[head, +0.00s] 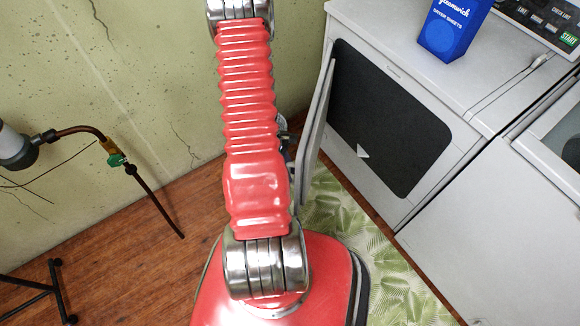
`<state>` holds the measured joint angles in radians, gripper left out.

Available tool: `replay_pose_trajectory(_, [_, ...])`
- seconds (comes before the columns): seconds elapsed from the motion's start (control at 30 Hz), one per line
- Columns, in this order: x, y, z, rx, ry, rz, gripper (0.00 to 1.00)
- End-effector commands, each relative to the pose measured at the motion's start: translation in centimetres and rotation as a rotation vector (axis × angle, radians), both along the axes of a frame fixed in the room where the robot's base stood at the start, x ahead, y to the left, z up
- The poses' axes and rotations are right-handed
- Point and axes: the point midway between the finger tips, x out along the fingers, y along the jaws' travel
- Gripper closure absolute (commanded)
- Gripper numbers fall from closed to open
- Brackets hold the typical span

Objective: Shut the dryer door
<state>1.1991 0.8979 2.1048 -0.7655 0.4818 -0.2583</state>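The white dryer (440,65) stands at the right against the wall. Its front has a dark, rounded rectangular opening (390,120), with a small pale patch low on its left side. The dryer door (318,125) stands open, swung out from the left side of the opening and seen nearly edge-on. The arm runs out of the top of the picture, and I cannot make out my gripper. Small dark parts beside the arm, near the door, are too hidden to identify.
A blue dryer sheets box (452,28) stands on the dryer top. A second white appliance (500,215) adjoins at right. A green leaf-patterned mat (335,215) lies before the dryer. A pipe with a hanging rod (155,200) and a black stand (50,295) are at left. Wooden floor (130,255) is clear between.

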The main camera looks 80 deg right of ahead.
Motion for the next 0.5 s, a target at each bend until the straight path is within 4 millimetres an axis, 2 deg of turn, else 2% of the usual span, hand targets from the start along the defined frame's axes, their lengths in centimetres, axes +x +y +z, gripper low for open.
replay_pose_trajectory(0.03, [0.0,0.0,0.01,0.0,0.0,0.0,0.85])
replay_pose_trajectory(0.23, [0.02,0.0,0.01,0.0,0.0,0.0,0.99])
replay_pose_trajectory(0.5, [0.02,-0.01,0.02,0.0,0.0,0.0,1.0])
